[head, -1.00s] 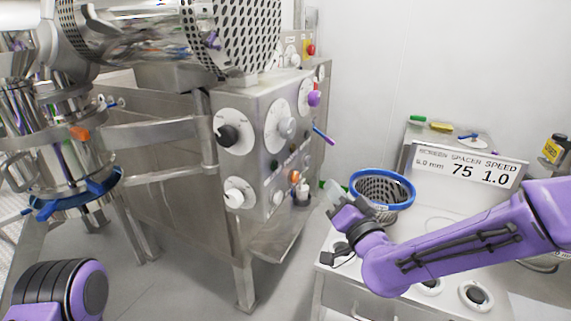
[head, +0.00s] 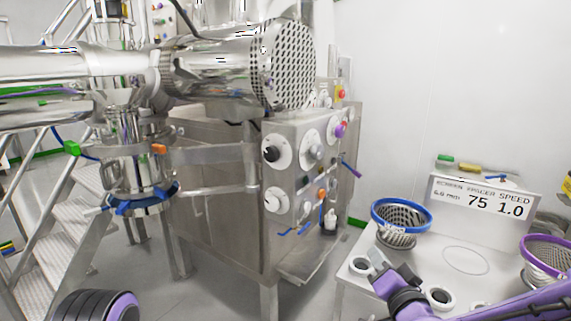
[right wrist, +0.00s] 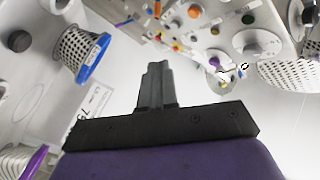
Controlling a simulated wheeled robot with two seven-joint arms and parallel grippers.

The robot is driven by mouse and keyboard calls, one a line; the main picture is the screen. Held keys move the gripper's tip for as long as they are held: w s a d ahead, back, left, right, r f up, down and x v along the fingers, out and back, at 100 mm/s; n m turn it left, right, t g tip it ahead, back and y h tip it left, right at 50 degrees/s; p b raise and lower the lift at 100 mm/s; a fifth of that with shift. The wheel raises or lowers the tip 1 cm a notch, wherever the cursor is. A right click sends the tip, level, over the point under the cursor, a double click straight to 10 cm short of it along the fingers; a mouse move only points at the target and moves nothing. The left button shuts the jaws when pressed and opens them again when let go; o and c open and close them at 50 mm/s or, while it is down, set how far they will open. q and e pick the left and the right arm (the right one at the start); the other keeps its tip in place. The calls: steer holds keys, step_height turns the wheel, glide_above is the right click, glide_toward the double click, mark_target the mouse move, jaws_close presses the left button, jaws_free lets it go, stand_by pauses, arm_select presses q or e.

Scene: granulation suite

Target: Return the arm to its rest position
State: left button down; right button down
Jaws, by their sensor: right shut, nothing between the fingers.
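My right gripper (head: 374,262) is at the lower right of the head view, above the front of the white bench. Its purple arm comes in from the right. In the right wrist view its fingers (right wrist: 155,84) are together and hold nothing. A rounded black and purple part of my left arm shows at the bottom left of the head view; the left gripper is not in the picture.
The steel machine with its knob panel (head: 306,165) stands left of the bench (head: 352,290). A blue-rimmed screen basket (head: 402,217) and a purple-rimmed one (head: 548,255) are on the bench, with a sign (head: 482,198) behind. Steel stairs (head: 62,222) are at left.

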steer(key=s+d+f+g+h, duration=0.1)
steer(key=s+d+f+g, duration=0.2)
steer(key=f, duration=0.5)
steer(key=s+d+f+m+g+h, duration=0.1)
steer(key=s+f+g, duration=0.1)
steer(key=s+f, duration=0.5)
steer(key=s+d+f+g+h, duration=0.1)
steer(key=d+f+g, duration=0.15)
steer(key=f, duration=0.75)
steer(key=s+d+f+g, duration=0.1)
steer(key=s+f+g, duration=0.1)
steer(key=s+f, duration=0.2)
steer(key=s+d+f+g+h, duration=0.1)
steer(key=s+f+g, duration=0.2)
steer(key=s, duration=0.8)
steer(key=s+d+f+n+g+h, duration=0.1)
steer(key=s+d+f+g, duration=0.1)
steer(key=s+f, duration=0.5)
steer(key=shift+s+f, duration=0.15)
steer(key=shift+s, duration=0.5)
